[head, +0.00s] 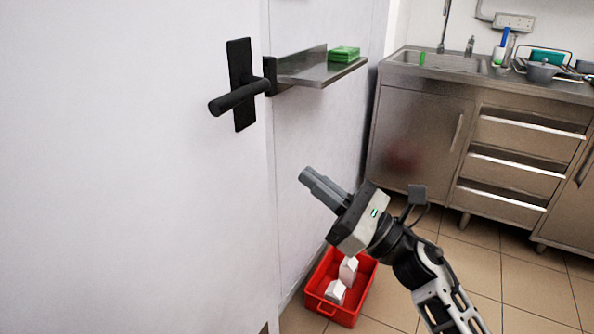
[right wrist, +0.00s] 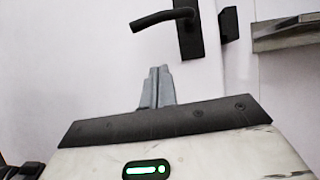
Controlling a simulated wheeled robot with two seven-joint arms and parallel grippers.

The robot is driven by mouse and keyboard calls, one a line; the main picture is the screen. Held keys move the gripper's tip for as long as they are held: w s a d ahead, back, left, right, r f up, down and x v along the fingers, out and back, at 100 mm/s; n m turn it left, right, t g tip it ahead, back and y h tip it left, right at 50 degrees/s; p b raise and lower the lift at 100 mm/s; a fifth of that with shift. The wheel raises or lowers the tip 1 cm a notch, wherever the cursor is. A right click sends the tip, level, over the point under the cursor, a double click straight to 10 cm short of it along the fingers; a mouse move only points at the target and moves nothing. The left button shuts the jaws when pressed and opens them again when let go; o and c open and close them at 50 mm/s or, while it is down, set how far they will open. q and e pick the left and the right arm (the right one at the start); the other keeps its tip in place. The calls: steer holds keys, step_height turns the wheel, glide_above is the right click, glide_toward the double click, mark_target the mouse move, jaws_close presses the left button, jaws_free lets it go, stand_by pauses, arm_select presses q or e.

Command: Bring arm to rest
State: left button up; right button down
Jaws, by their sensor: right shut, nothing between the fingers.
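My right gripper (head: 322,187) is in the middle of the head view, its fingers pointing up and left toward the white door. Its fingers are together and empty, and they also show in the right wrist view (right wrist: 157,88). The gripper is below and to the right of the black door handle (head: 240,95), apart from it. The handle also shows at the top of the right wrist view (right wrist: 188,18). My left gripper is not in either view.
A metal shelf (head: 305,68) with green boxes (head: 344,54) juts from the wall. A red crate (head: 340,310) with white items stands on the floor below my right arm. A steel counter (head: 415,125) with sink and drawers is at the back right. Tiled floor lies between.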

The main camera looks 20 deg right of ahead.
steer(key=s+f+m+h+p, duration=0.25)
steer(key=f+m+h, duration=0.35)
steer(key=m, duration=0.9)
steer(key=s+f+m+h+p, duration=0.1)
steer(key=f+m+h+p, duration=0.35)
steer(key=m, duration=1.05)
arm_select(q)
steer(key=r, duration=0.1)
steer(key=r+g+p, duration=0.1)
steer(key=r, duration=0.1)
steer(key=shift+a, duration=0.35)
arm_select(e)
steer(key=s+a+f+m+g, duration=0.7)
steer(key=s+f+m, duration=0.3)
steer(key=f+m, duration=0.1)
steer(key=shift+m+g, duration=0.3)
steer(key=shift+g, duration=0.1)
steer(key=shift+w+a+h, duration=0.1)
steer(key=shift+h, duration=0.15)
